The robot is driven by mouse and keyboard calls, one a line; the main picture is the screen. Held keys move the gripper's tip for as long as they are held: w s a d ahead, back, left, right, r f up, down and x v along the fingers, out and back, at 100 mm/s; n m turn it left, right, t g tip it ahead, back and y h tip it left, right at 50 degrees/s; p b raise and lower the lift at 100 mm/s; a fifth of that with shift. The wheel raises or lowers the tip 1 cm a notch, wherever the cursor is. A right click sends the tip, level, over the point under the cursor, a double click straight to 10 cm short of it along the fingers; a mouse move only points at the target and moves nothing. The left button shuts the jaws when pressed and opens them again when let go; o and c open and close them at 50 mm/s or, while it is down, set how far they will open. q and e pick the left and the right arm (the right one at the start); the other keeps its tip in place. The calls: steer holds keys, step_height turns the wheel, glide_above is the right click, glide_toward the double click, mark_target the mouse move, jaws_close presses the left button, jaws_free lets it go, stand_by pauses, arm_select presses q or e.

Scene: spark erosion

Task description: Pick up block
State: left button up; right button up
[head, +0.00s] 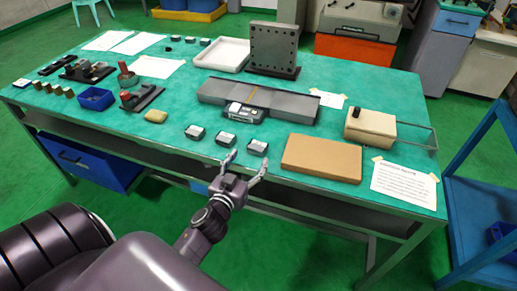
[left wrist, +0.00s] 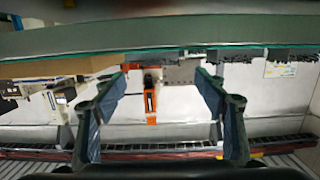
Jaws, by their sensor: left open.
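Three small dark blocks with pale tops stand in a row near the table's front edge in the head view: a left one (head: 195,133), a middle one (head: 226,140) and a right one (head: 257,148). I cannot tell which block the task means. My left gripper (head: 246,164) is open and empty at the front edge, just in front of the middle and right blocks, apart from them as far as I can tell. Its spread fingers also show in the left wrist view (left wrist: 162,88), where I make out no block between them. My right gripper is not in view.
The green table (head: 370,100) also bears a brown board (head: 322,158) to the right, a long grey plate (head: 285,102) behind the blocks and a tan pouch (head: 156,116) to the left. A blue bin (head: 96,99) stands farther left.

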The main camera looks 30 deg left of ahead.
mark_target(257, 147)
arm_select(q)
steer(key=shift+x, duration=0.9)
steer(key=shift+f+p+x, duration=0.15)
steer(key=shift+p+x, duration=0.05)
steer(key=shift+x, duration=1.15)
steer(key=shift+f+p+x, duration=0.15)
steer(key=shift+x, duration=1.15)
steer(key=shift+s, duration=0.1)
steer(key=shift+c, duration=0.4)
steer(key=c, duration=1.5)
steer(key=shift+r, duration=0.15)
jaws_close()
